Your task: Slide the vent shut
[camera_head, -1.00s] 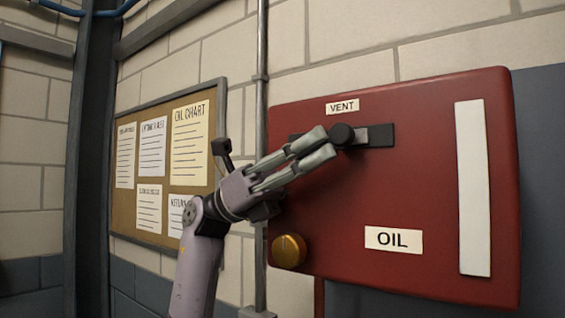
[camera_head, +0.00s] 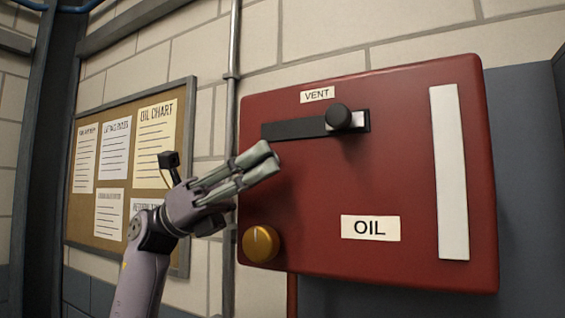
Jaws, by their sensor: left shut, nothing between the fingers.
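The vent slider is a round black knob (camera_head: 339,116) on a dark horizontal slot (camera_head: 293,130) under the VENT label (camera_head: 317,95), on a red OIL box (camera_head: 400,180). The knob sits right of the slot's middle, near its right end. A small pale patch (camera_head: 358,119) shows just right of the knob. My left gripper (camera_head: 262,162) is shut and empty. Its fingertips are below the slot's left part, down and left of the knob and apart from it. My right gripper is out of view.
A yellow round knob (camera_head: 261,243) is on the box's lower left, below my left gripper. A vertical pipe (camera_head: 231,60) runs beside the box. A pinboard with papers (camera_head: 187,110) is on the wall behind my arm. The box face around the slider is clear.

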